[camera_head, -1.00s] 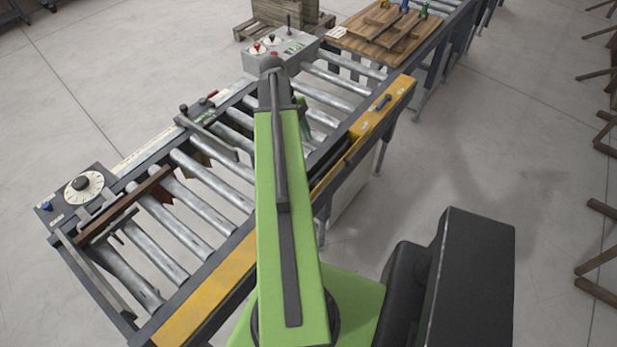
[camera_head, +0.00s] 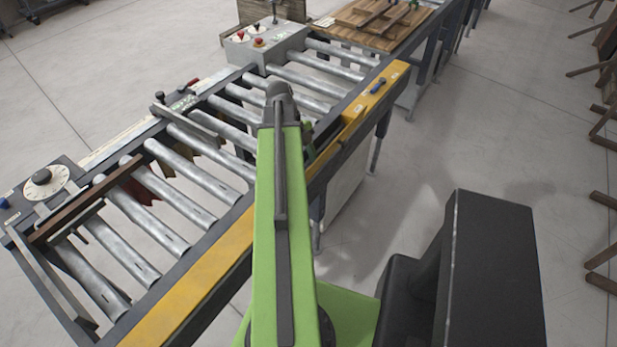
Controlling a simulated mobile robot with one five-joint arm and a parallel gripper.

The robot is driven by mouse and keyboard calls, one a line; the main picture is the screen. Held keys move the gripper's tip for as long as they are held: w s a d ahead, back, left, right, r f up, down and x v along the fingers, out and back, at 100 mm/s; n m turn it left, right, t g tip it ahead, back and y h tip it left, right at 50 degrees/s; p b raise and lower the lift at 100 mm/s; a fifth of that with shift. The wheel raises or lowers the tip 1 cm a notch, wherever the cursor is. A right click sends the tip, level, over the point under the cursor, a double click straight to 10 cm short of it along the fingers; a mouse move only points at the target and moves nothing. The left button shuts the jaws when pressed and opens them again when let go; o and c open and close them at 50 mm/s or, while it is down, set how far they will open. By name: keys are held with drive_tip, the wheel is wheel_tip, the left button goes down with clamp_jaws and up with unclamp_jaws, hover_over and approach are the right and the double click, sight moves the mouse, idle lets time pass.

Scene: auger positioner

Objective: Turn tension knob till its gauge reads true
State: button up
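A round white dial with a black knob (camera_head: 42,176) sits on a dark panel at the far left end of the roller conveyor. It is the likely tension knob, but its markings are too small to read. A grey control box (camera_head: 265,45) with red and black knobs stands across the conveyor at the back; which knob has the gauge is not clear. My green arm reaches up the middle of the picture, over the conveyor's near edge, well right of the dial. My gripper is hidden beyond the arm's far end.
The conveyor's metal rollers (camera_head: 187,172) lie between a yellow near rail (camera_head: 195,281) and a dark far rail. A brown bar (camera_head: 88,203) crosses near the dial. A wooden board (camera_head: 372,22) with tools is at the back. Floor at right is open, with wooden frames at the edge.

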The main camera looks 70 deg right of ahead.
drive_tip(key=shift+s+f, duration=0.15)
drive_tip(key=shift+f, duration=0.35)
drive_tip(key=shift+r, duration=0.15)
drive_tip(key=shift+c, duration=0.3)
clamp_jaws()
drive_tip(key=shift+a, duration=0.2)
drive_tip(key=shift+d, duration=0.1)
